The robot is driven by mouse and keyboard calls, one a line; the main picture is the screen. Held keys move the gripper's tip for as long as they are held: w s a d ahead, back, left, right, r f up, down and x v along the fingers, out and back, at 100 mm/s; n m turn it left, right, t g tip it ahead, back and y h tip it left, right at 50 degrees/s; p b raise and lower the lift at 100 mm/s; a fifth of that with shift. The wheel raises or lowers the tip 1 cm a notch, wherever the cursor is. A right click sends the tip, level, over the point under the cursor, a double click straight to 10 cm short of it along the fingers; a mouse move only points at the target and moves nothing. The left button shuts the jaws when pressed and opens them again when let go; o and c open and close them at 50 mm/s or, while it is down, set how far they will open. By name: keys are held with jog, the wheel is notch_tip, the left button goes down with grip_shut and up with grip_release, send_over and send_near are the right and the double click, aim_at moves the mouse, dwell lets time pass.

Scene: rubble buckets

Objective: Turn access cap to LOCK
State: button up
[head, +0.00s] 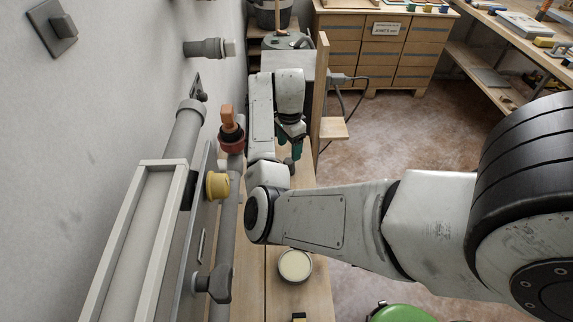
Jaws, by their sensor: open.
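Several cap-like fittings show along the left wall, and no LOCK mark is readable, so I cannot tell which is the access cap. A yellow round cap (217,185) sticks out of the grey panel. Beyond it is a dark red fitting with an orange handle (231,127). Farther back, a grey pipe stub with a pale end (209,48) juts from the wall. My gripper (291,150) hangs beyond my elbow, to the right of the orange handle and apart from it. It is open, with its teal fingers partly hidden by my arm; nothing shows held.
A wooden bench (288,262) below bears a round tin (295,265) with pale contents. A dark grey lever (219,284) sits low on the panel. An upright wooden board (320,90) stands right of my gripper.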

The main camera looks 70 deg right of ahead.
aim_at(291, 164)
notch_tip(291, 164, down, 3)
jog(key=shift+r, duration=0.15)
jog(key=shift+s+a+f, duration=0.1)
jog(key=shift+s+f, duration=0.1)
jog(key=shift+f, duration=1.1)
jog(key=shift+s+f, duration=0.15)
jog(key=shift+f, duration=1.15)
jog(key=shift+c, duration=0.3)
jog(key=c, duration=1)
